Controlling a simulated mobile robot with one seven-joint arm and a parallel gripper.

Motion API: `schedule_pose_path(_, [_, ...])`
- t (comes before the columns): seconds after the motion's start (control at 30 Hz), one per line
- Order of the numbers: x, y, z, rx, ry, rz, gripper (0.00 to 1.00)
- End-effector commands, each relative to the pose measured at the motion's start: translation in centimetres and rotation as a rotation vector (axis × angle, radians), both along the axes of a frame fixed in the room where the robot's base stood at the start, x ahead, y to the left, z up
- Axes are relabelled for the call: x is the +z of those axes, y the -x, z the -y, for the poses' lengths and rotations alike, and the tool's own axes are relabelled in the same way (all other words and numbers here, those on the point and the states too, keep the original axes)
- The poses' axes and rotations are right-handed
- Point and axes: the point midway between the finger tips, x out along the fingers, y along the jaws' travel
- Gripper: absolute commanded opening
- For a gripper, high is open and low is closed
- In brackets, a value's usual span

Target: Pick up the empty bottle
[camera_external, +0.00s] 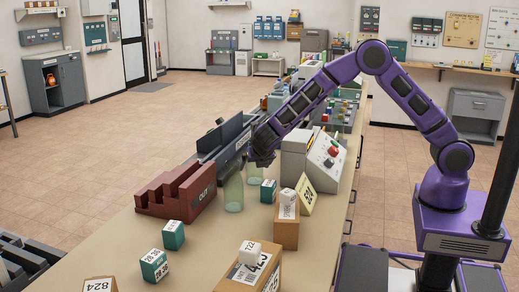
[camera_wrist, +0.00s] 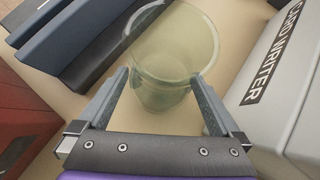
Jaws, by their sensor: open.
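The empty bottle (camera_external: 234,191) is pale green and see-through. It stands upright on the table between the dark red stepped rack and the grey machine. In the wrist view the bottle (camera_wrist: 172,58) is large and seen from above, just beyond and between my two fingers. My gripper (camera_external: 258,158) is above the bottle and slightly right of it in the external view. In the wrist view my gripper (camera_wrist: 163,88) is open, with a finger on each side of the bottle's near edge. I cannot tell whether either finger touches it.
A dark red rack (camera_external: 176,190) is left of the bottle. A grey card writer (camera_external: 310,160) is close on the right. Teal boxes (camera_external: 268,191) and cardboard boxes (camera_external: 250,272) are on the table (camera_external: 205,245).

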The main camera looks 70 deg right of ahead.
Motion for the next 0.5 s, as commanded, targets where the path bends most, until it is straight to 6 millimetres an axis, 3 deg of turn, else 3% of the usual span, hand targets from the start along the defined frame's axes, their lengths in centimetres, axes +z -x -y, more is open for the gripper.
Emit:
schedule_pose_path(0.17, [0.06, 0.0, -0.03, 0.001, 0.0, 0.001, 0.96])
schedule_pose_path(0.5, [0.08, 0.01, -0.05, 0.001, 0.0, 0.001, 0.35])
